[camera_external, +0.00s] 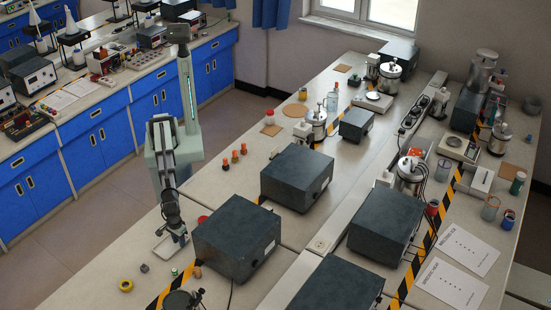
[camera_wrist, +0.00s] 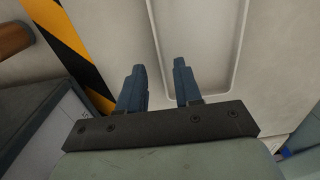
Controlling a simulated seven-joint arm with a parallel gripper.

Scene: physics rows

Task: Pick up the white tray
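The white tray (camera_external: 164,250) lies flat on the bench in the external view, left of a dark box and partly hidden behind my gripper. In the wrist view the shallow tray (camera_wrist: 215,40) fills the upper middle, with raised rims. My gripper (camera_wrist: 160,66) is open and empty, pointing down at the tray. Its fingers are apart: in the picture the left finger is outside the tray's left rim and the right finger overlaps the tray's inside. My gripper (camera_external: 180,238) appears just above the tray in the external view; I cannot tell whether it touches.
A dark box (camera_external: 237,238) stands close on the right. A yellow ring (camera_external: 126,285), a grey piece (camera_external: 145,268), a green-topped piece (camera_external: 174,271) and a brown piece (camera_external: 197,272) lie near. Striped tape (camera_wrist: 75,50) runs beside the tray. Bench space at front left is mostly free.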

